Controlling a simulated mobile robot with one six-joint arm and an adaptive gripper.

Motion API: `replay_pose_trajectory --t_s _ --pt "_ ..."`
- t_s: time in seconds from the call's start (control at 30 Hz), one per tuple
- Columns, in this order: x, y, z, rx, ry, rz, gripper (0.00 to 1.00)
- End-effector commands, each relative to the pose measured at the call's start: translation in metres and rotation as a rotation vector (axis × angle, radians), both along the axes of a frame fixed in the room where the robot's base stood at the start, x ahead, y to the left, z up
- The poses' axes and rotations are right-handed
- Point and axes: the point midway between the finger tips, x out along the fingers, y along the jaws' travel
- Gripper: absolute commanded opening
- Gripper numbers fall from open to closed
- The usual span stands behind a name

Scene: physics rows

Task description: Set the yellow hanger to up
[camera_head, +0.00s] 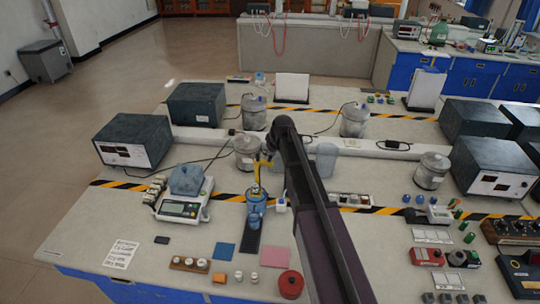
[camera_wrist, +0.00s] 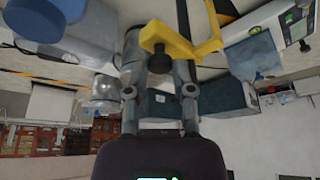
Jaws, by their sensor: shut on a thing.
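The yellow hanger (camera_head: 256,172) rises above a blue stand (camera_head: 255,208) on the bench, left of my arm. In the wrist view the hanger (camera_wrist: 190,45) is a bent yellow bar with a dark round knob near its end. My gripper (camera_head: 267,155) is at the upper part of the hanger, and in the wrist view my gripper (camera_wrist: 157,45) has its two fingers on either side of the bar's end, shut on it. A blue body (camera_wrist: 45,20) shows at the top left there. The exact contact is partly hidden by the bar and knob.
A scale with a blue container (camera_head: 185,180) stands left of the stand. Metal canisters (camera_head: 247,155) stand behind. A red round pot (camera_head: 291,284), a pink pad (camera_head: 275,256) and a blue pad (camera_head: 224,251) lie in front. Grey instrument boxes (camera_head: 133,141) stand at the left.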

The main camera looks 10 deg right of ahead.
Motion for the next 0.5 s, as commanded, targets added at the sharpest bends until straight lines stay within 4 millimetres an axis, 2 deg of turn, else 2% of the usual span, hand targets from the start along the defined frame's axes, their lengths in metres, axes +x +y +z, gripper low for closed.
replay_pose_trajectory --t_s 0.3,0.33,0.4,0.43,0.5 --pt "0.0018 0.0001 0.0011 0.001 -0.005 -0.001 0.0" --pt "0.0018 0.0001 0.0011 0.001 -0.005 -0.001 0.4" --pt "0.0017 0.0001 0.0011 0.001 -0.005 -0.001 0.61" --pt "0.0015 0.0001 0.001 0.001 -0.004 0.0 0.68" --pt "0.0012 0.0001 0.0009 0.001 -0.004 0.0 0.68"
